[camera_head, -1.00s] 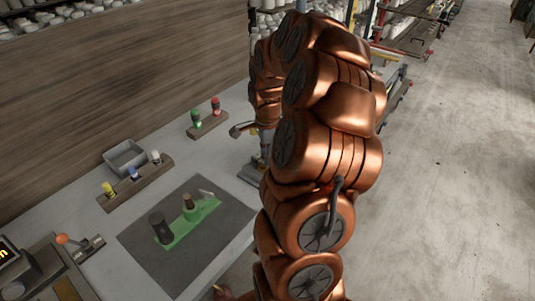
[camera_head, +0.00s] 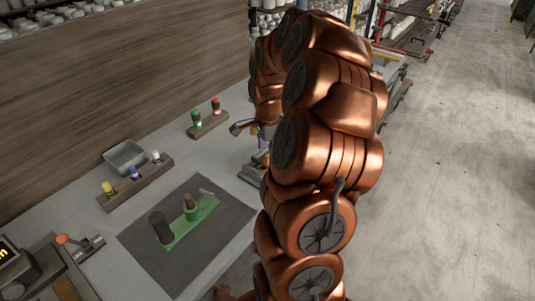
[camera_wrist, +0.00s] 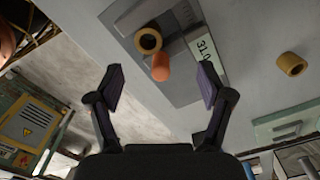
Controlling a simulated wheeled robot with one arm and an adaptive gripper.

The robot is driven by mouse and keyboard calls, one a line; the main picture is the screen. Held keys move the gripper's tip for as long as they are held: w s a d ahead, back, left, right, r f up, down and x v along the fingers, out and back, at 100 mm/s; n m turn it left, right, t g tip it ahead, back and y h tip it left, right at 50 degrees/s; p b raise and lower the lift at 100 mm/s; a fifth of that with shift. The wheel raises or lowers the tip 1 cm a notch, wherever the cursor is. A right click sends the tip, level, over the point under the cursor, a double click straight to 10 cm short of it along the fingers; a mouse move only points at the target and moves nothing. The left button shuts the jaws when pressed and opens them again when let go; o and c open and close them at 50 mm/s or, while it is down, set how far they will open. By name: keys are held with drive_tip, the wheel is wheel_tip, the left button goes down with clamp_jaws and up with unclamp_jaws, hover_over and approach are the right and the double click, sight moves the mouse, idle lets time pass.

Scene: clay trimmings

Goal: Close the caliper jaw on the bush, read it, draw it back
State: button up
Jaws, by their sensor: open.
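In the wrist view, the tan ring-shaped bush (camera_wrist: 158,42) sits on a dark grey base (camera_wrist: 124,20), its dark bore facing me. An orange rounded knob (camera_wrist: 161,67), which looks like the caliper jaw's handle, stands just below it in the picture; whether jaw and bush touch is hidden. A pale display (camera_wrist: 204,47) beside them shows digits that look like 31.0. My gripper (camera_wrist: 161,84) is open, a finger on either side of the knob, with nothing held. In the head view my arm hides most of this station.
A second tan ring (camera_wrist: 300,67) lies on the bench at right. In the head view, a dark mat (camera_head: 150,270) bears a green fixture (camera_head: 197,217) with cylinders.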

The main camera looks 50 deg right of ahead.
drive_tip(key=shift+r, duration=3.7)
drive_tip(key=shift+a, duration=0.35)
drive_tip(key=s+a+r+n, duration=0.1)
drive_tip(key=s+a+n, duration=0.2)
drive_tip(key=a+n, duration=0.5)
drive_tip(key=s+a+r+n, duration=0.2)
drive_tip(key=s+a+n, duration=0.15)
drive_tip(key=a, duration=0.85)
drive_tip(key=s+a+f+n+g, duration=0.1)
drive_tip(key=s+a+f+n, duration=0.2)
drive_tip(key=s+a+n, duration=0.7)
drive_tip(key=s+n, duration=0.1)
drive_tip(key=s, duration=0.3)
drive_tip(key=shift+g, duration=0.4)
